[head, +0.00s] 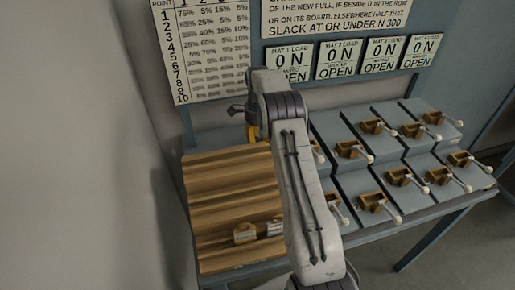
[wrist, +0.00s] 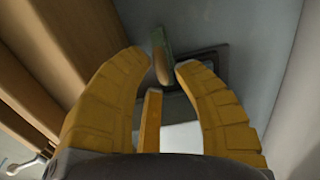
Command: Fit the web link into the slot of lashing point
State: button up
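My gripper (wrist: 162,62) has yellow, curved fingers with a gap between their tips. A narrow grey-green piece with a tan edge (wrist: 161,58) shows in that gap in the wrist view. I cannot tell whether the fingers touch it or whether it is the web link. In the head view my arm hides most of the gripper; only a bit of yellow shows beside the wooden rack's back edge. Several lashing points stand on the bench at the right as grey blocks with brown slotted pieces and white-knobbed levers, such as one lashing point (head: 406,178).
A stepped wooden rack (head: 222,196) stands left of my arm, with a small brown and silver piece (head: 257,232) on its front part. A dark rectangular frame (wrist: 211,58) shows behind the right fingertip. Signs reading OPEN (head: 337,58) hang above the bench. A plain wall is at the left.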

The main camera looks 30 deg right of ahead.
jog(key=shift+f, duration=1)
jog(key=shift+c, duration=0.2)
grip_shut()
